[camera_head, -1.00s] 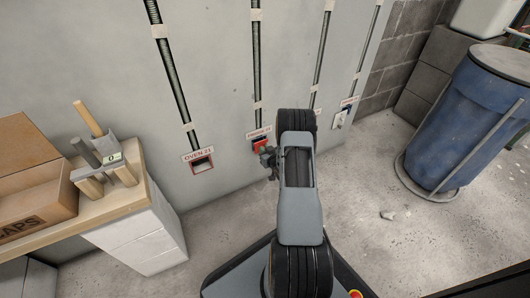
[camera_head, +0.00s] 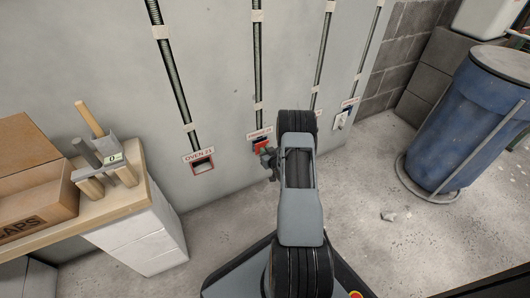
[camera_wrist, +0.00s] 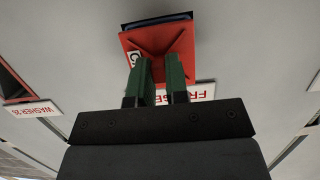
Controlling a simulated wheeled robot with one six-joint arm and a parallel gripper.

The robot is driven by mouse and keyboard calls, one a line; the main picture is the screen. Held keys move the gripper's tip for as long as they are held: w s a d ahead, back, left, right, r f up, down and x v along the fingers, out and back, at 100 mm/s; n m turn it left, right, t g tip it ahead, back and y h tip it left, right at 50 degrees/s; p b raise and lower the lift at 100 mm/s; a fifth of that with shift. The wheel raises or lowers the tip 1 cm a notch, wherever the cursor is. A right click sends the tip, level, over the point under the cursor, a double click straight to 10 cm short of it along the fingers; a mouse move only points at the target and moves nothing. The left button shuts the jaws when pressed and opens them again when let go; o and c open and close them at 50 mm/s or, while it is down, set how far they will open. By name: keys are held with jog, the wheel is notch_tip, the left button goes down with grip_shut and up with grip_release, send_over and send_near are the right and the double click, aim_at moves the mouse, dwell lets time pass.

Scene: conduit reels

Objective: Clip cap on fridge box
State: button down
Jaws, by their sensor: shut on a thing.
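A red cap (camera_wrist: 158,42) with a small white lettered tag is between the green fingers of my gripper (camera_wrist: 157,66) in the wrist view. My gripper is shut on it. The cap lies over the front of the fridge box (camera_wrist: 150,22), whose dark edge shows along the cap's far side. I cannot tell whether the cap is fully seated. The fridge label (camera_wrist: 190,92) is upside down and partly hidden behind the fingers. In the head view the red cap (camera_head: 261,144) shows just beyond my gripper (camera_head: 267,155), under the label and conduit.
An open box labelled oven (camera_head: 203,164) is on the wall to the left. A washer label (camera_wrist: 34,110) shows in the wrist view. A bench with a caps carton (camera_head: 38,215) and tools stands at left. A blue barrel (camera_head: 465,120) stands at right, with open floor before it.

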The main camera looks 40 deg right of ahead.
jog(key=shift+w+d, duration=0.1)
jog(key=shift+w, duration=0.8)
dwell(1.0)
jog(key=c, duration=0.8)
grip_release()
jog(key=shift+s, duration=0.15)
jog(key=s+p, duration=0.1)
jog(key=s, duration=0.5)
jog(key=shift+s+a+p, duration=0.4)
jog(key=shift+a, duration=0.05)
